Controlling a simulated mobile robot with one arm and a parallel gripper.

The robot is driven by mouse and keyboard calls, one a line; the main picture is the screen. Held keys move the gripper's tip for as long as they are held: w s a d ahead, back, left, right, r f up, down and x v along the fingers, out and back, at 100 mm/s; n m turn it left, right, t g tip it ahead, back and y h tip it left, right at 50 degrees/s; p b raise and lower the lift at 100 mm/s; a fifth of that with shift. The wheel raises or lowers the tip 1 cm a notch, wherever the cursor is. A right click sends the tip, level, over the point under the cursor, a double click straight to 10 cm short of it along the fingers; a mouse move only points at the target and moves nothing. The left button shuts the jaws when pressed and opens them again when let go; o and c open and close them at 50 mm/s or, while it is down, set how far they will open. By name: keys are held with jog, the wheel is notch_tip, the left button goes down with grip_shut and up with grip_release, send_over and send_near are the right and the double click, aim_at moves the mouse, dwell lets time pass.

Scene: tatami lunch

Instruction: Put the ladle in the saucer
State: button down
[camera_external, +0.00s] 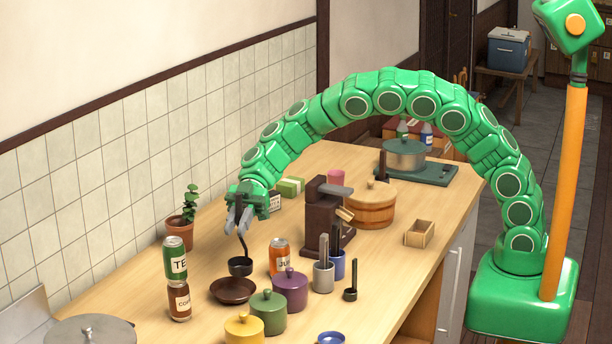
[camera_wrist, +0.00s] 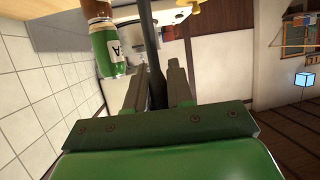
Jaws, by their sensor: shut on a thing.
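My gripper (camera_external: 239,222) points down over the counter, shut on the upper handle of a black ladle (camera_external: 240,266). The ladle hangs with its bowl low, just behind the brown saucer (camera_external: 233,290) in the external view. Whether the bowl touches the counter or the saucer's far rim is not clear. The saucer is a dark, shallow, empty dish on the counter. In the wrist view my gripper (camera_wrist: 154,85) has the dark ladle handle (camera_wrist: 148,30) between its fingers; the ladle's bowl and the saucer cannot be made out there.
A potted plant (camera_external: 181,231) is behind left.

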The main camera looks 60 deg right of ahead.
aim_at(230, 266)
jog(key=shift+w+a+f, duration=0.3)
jog(key=shift+w+f, duration=0.15)
jog(key=shift+f, duration=0.2)
jog(key=shift+w+a+f, duration=0.3)
jog(key=shift+w+f, duration=0.1)
jog(key=shift+f, duration=1.75)
jog(key=shift+w+f, duration=0.1)
jog(key=c, duration=1)
grip_release()
jog(key=v, duration=1.2)
